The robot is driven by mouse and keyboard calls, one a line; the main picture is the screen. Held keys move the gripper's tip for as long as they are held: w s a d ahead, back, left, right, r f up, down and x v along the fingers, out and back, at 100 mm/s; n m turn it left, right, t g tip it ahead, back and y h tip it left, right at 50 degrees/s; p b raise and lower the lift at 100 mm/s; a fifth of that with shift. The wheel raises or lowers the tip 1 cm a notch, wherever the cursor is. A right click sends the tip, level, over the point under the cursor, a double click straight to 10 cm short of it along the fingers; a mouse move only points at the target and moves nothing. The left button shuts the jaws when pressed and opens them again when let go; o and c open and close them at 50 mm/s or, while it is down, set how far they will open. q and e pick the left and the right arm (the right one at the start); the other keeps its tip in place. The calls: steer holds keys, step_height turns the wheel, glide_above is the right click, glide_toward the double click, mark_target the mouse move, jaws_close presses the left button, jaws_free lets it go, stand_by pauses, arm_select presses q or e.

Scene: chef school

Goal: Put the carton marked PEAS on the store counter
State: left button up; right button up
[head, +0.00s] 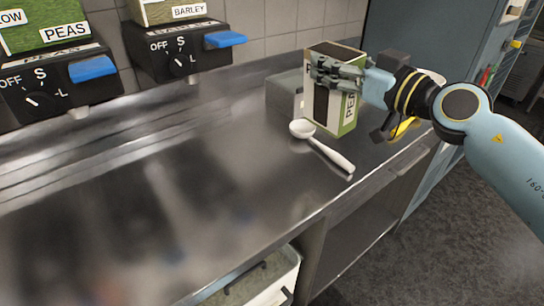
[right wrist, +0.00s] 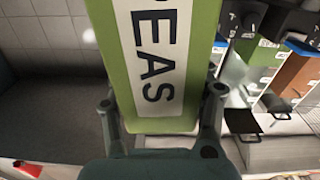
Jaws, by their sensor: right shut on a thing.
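The carton marked PEAS (head: 349,112), green with a white label, is upright at the far right end of a steel counter (head: 215,200). My right gripper (head: 337,76) is shut on it, with its fingers across the carton's upper part. In the right wrist view the carton (right wrist: 158,60) fills the space between the fingers, its PEAS label facing the camera. I cannot tell whether its base rests on the steel or hangs just above it. My left gripper is not in view.
A white scoop (head: 322,147) lies in front of the carton. A grey block (head: 283,97) stands behind it to the left. Dispensers marked PEAS (head: 62,75) and BARLEY (head: 180,45) hang at the back wall. A white bin (head: 265,284) is below the front edge. The counter's middle is clear.

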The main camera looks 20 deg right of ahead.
steer(key=shift+s+d+f+m+p, duration=0.25)
steer(key=shift+s+f, duration=0.1)
steer(key=shift+f, duration=0.1)
steer(key=shift+s+d+f+m+p, duration=0.15)
steer(key=shift+s+f+m, duration=0.1)
steer(key=shift+s+f, duration=0.15)
arm_select(q)
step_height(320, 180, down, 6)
steer(key=b, duration=0.7)
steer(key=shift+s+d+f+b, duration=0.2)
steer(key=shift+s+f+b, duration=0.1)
steer(key=shift+b, duration=0.1)
arm_select(e)
steer(key=w+a+f, duration=0.3)
steer(key=a+f, duration=0.7)
steer(key=shift+w+a+f, duration=0.35)
steer(key=shift+a, duration=0.05)
